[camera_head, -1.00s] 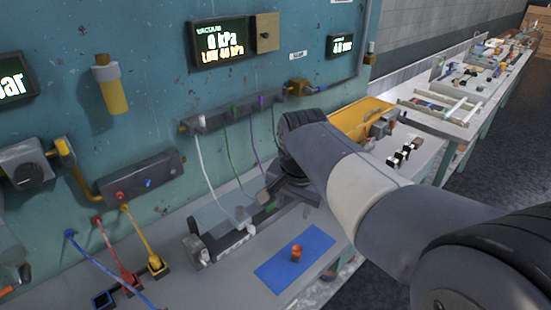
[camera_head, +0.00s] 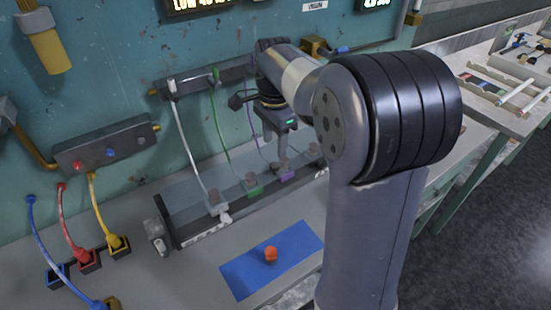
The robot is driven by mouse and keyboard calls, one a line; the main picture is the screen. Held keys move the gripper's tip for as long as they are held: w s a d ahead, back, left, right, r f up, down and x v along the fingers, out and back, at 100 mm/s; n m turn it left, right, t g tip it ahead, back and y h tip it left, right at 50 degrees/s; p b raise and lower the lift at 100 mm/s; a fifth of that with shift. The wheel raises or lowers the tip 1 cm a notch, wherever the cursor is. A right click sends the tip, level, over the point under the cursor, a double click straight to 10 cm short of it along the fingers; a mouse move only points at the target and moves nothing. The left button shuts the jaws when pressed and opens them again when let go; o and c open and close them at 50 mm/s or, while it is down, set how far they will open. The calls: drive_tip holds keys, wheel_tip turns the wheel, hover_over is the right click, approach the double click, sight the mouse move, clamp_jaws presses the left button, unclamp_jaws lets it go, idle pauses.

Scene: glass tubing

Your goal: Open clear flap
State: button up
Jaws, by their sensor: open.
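The clear flap (camera_head: 186,192) is a see-through pale panel on a long dark-framed rack (camera_head: 172,222) on the bench, below the wall. Its hinge and exact angle are hard to make out. White, green and purple tube ends (camera_head: 218,208) sit along the rack beside the panel. My gripper (camera_head: 284,163) points down over the right part of the rack, close to the purple tube end (camera_head: 287,176). The jaws are open. Whether the fingertips touch the flap cannot be told. My arm hides part of the rack's right end.
A blue mat (camera_head: 240,277) with a small orange-red object (camera_head: 271,255) lies in front of the rack. Blue, red and yellow tubes (camera_head: 66,225) run down to sockets at the left. A wall manifold (camera_head: 205,76) is behind my gripper. The bench between the sockets and mat is mostly clear.

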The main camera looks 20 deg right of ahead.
sight(275, 165)
wheel_tip(275, 165, down, 7)
drive_tip(key=shift+f, duration=0.15)
drive_tip(key=shift+c, duration=0.5)
clamp_jaws()
